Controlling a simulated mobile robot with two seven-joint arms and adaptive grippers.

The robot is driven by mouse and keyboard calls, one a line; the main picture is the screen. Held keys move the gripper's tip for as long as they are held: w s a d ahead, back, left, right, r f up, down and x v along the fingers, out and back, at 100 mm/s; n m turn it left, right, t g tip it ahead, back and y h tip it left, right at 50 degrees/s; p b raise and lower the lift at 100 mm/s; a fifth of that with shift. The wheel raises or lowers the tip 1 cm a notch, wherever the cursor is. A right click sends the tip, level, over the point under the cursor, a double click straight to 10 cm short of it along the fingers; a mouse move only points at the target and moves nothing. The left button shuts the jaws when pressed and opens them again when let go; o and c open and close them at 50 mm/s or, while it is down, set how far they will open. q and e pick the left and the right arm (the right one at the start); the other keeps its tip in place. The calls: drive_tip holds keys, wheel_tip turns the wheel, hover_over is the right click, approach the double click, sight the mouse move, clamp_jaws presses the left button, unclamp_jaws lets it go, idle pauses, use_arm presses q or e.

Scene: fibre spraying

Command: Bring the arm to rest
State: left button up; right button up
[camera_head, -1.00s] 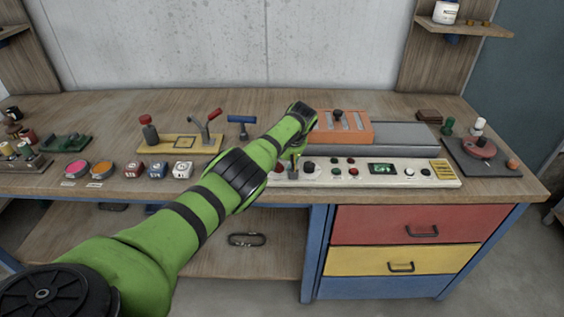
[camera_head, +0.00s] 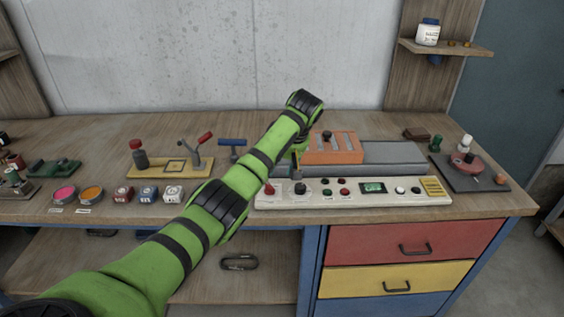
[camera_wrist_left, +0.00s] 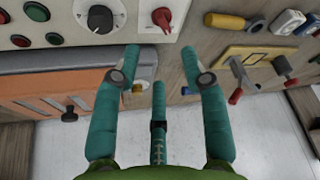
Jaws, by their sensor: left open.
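My left arm (camera_head: 222,200), green with black bands, comes in from the lower left in the head view and reaches over the workbench. Its wrist is above the rear of the bench, left of the orange box. My left gripper (camera_head: 296,162) hangs below the wrist, mostly hidden behind the forearm, over the left part of the white control panel. In the left wrist view the teal fingers of the gripper (camera_wrist_left: 160,52) are spread apart with nothing between them. My right gripper is in neither view.
The white control panel (camera_head: 320,201) with knobs and buttons lies along the front of the bench (camera_head: 100,132). Behind it stands the orange box (camera_head: 332,150). The concrete wall is behind.

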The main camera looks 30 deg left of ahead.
use_arm(q)
drive_tip(key=shift+d+r, duration=0.15)
drive_tip(key=shift+r, duration=0.3)
drive_tip(key=shift+f, duration=0.1)
